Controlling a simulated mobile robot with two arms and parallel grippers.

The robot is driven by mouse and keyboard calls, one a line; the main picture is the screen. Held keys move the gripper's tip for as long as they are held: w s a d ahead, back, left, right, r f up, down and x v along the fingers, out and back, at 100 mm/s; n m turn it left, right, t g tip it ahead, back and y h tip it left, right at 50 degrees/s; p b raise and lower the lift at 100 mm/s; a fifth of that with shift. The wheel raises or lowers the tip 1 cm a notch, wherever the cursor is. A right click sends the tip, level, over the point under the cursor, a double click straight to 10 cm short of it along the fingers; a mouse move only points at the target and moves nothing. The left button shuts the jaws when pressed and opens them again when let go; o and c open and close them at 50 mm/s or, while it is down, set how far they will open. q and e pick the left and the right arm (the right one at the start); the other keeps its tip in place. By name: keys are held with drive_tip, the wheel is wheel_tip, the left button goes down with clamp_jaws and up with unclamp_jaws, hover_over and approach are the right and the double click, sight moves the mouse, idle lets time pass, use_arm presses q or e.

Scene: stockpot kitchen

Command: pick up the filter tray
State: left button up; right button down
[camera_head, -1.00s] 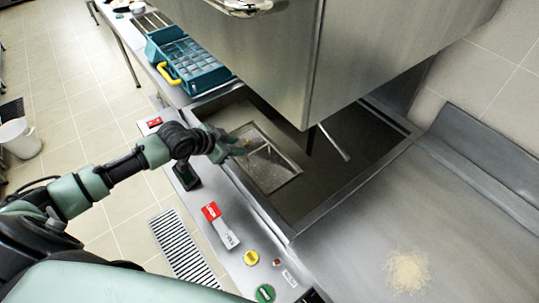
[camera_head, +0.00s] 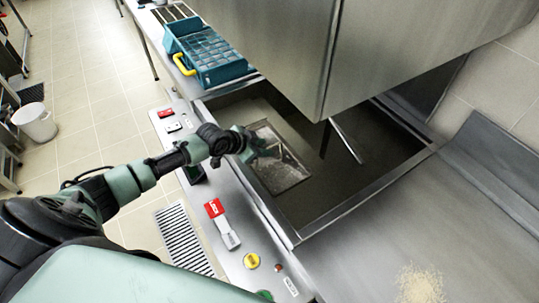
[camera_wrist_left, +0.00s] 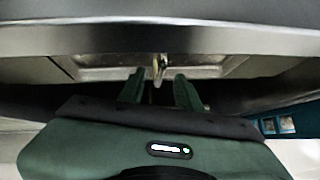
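The filter tray (camera_head: 284,176) is a shallow, rectangular, grey metal tray with a rim. It lies in the sunken basin (camera_head: 325,190) under the steel hood. My left gripper (camera_head: 260,148) reaches over the basin's left edge and covers the tray's upper left part. In the left wrist view the two green fingers (camera_wrist_left: 159,90) are apart. A small upright metal handle (camera_wrist_left: 158,67) shows just beyond and between the fingertips, in front of the tray (camera_wrist_left: 100,73). I cannot tell whether the fingers touch it. My right gripper is not in view.
A steel hood (camera_head: 270,50) hangs over the basin. A blue dish rack (camera_head: 208,55) with a yellow handle stands behind. A control ledge with a red-and-white switch (camera_head: 220,222) borders the basin. A steel counter (camera_head: 385,245) with a grain pile lies at right.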

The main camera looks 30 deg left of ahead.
use_arm(q)
drive_tip(key=shift+x, duration=1.1)
clamp_jaws()
idle(0.6)
